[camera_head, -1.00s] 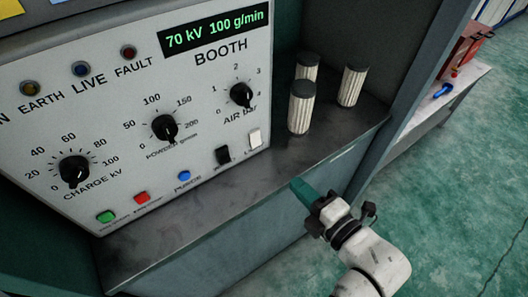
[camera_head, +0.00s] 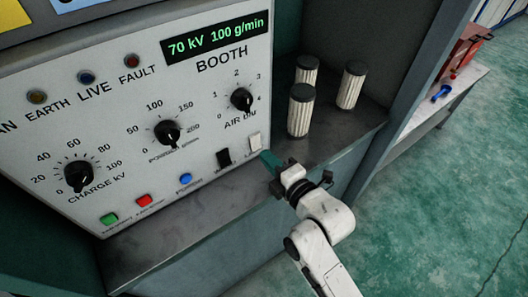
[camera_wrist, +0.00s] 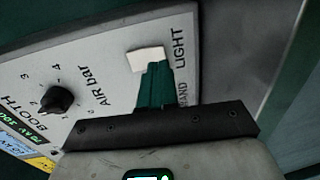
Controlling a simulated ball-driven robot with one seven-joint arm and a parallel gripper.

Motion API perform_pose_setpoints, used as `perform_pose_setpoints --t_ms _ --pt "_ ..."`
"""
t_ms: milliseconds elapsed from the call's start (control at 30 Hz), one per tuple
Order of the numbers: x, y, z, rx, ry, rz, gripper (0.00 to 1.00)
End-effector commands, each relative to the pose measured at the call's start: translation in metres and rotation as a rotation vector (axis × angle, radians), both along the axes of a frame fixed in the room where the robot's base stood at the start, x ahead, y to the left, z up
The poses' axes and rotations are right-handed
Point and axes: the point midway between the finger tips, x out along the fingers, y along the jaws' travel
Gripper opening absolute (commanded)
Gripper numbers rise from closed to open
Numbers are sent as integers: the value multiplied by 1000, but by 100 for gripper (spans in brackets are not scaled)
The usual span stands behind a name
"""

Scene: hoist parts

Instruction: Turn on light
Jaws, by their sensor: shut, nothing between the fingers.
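The light switch (camera_head: 255,142) is a white rocker at the lower right of the booth control panel (camera_head: 205,70). In the wrist view the same white rocker (camera_wrist: 147,58) sits beside the printed word LIGHT. My gripper (camera_head: 266,158) is shut and empty, with its green fingertips just below the switch. In the wrist view the fingertips (camera_wrist: 156,70) overlap the switch's near edge. I cannot tell whether they touch it. A black rocker (camera_head: 223,158) is left of the white one; in the wrist view my fingers hide where it would be.
An air knob (camera_head: 241,98) is above the switches. Blue (camera_head: 186,179), red (camera_head: 143,200) and green (camera_head: 109,219) buttons line the panel's lower edge. Three pleated filter cylinders, one nearest (camera_head: 300,112), stand on the grey ledge (camera_head: 335,137) to the right. A bench (camera_head: 455,85) stands farther right.

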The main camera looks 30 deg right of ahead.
Motion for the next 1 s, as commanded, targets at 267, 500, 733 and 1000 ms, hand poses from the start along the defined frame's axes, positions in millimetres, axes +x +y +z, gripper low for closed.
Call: perform_pose_setpoints --t_ms 267,500,733,1000 --pt "22 3 -2 -1 0 -1 0" --pt "24 3 -3 -1 0 -1 0" --pt "25 3 -6 0 -10 0 0" --pt "27 3 -4 3 -34 -1 0"
